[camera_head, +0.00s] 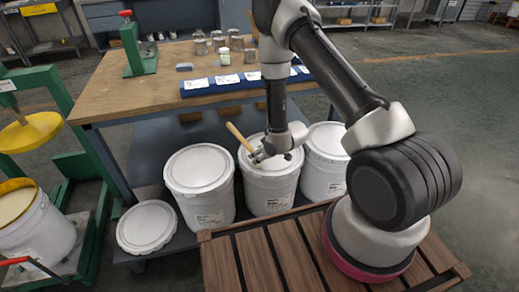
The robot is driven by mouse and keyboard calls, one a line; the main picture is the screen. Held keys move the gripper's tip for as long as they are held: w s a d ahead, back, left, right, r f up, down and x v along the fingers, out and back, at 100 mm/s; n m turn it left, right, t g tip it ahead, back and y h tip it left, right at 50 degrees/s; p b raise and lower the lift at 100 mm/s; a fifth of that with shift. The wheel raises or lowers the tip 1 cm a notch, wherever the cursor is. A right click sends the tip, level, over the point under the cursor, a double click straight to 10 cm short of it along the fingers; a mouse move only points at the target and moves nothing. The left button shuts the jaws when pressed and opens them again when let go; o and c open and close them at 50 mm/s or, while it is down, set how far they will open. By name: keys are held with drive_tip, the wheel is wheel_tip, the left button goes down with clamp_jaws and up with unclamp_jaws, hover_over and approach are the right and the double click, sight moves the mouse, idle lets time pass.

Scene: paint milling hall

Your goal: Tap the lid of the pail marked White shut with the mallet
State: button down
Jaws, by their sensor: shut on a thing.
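Three white lidded pails stand in a row before the bench: a left pail (208,208), a middle pail (268,197) and a right pail (322,182). Their front labels are too small to read, so I cannot tell which is marked White. My gripper (258,157) is over the middle pail's lid, shut on the mallet (239,138). The mallet's light wooden handle slants up to the left. Its head is not clearly visible, and I cannot tell whether it touches the lid.
A round white lid (146,226) lies at the lower left. The wooden bench (140,93) behind carries tins, cards and a green press (138,52). A green stand (92,165) and an open pail (35,235) are at left. A slatted wooden surface (250,262) is in front.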

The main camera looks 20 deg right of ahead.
drive_tip(key=shift+f, duration=0.25)
drive_tip(key=shift+r, duration=3.05)
